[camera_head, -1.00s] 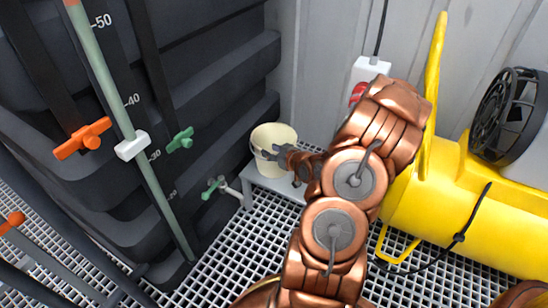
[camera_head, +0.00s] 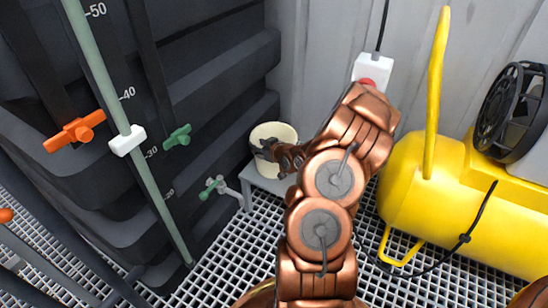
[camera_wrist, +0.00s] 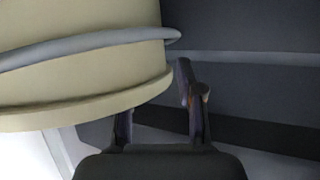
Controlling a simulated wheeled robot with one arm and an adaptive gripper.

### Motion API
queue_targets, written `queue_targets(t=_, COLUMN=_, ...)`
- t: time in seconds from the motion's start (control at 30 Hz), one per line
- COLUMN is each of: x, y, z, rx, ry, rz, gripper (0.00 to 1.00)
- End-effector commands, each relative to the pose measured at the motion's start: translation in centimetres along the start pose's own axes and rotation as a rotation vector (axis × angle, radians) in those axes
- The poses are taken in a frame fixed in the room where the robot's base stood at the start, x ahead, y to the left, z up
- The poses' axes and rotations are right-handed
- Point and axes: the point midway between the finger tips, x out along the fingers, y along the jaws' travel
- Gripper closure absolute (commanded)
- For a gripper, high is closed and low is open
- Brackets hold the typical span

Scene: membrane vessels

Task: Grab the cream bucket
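The cream bucket (camera_head: 280,131) stands upright on a small grey stand in the corner, beside the dark tank. My gripper (camera_head: 262,149) reaches it from the right, its fingers over the near part of the bucket's opening in the head view. In the wrist view the bucket (camera_wrist: 80,75) fills the upper left, with its grey handle (camera_wrist: 90,45) across it. My gripper (camera_wrist: 155,100) shows two fingers spread apart there. The left finger's tip is hidden at the bucket's rim; the right finger is just right of the bucket's edge. Contact cannot be told.
The grey stand (camera_head: 268,181) is low, over a white grating floor (camera_head: 235,255). A dark ribbed tank (camera_head: 220,85) with green and orange valves is close on the left. A yellow compressor (camera_head: 455,190) stands on the right. A white socket box (camera_head: 372,69) is on the back wall.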

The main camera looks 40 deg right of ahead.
Motion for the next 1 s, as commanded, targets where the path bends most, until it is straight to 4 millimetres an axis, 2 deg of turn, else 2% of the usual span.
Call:
queue_targets(t=0.17, x=1.21, y=-0.14, z=0.01, rx=0.001, ry=0.001, rz=-0.001, gripper=0.63)
queue_targets(t=0.47, x=1.31, y=-0.09, z=-0.08, rx=0.001, ry=0.001, rz=0.0, gripper=0.64)
queue_targets(t=0.8, x=1.3, y=-0.06, z=-0.06, rx=0.001, ry=0.001, rz=0.0, gripper=1.0)
queue_targets(t=1.0, x=1.29, y=-0.05, z=-0.06, rx=0.001, ry=0.001, rz=0.0, gripper=1.0)
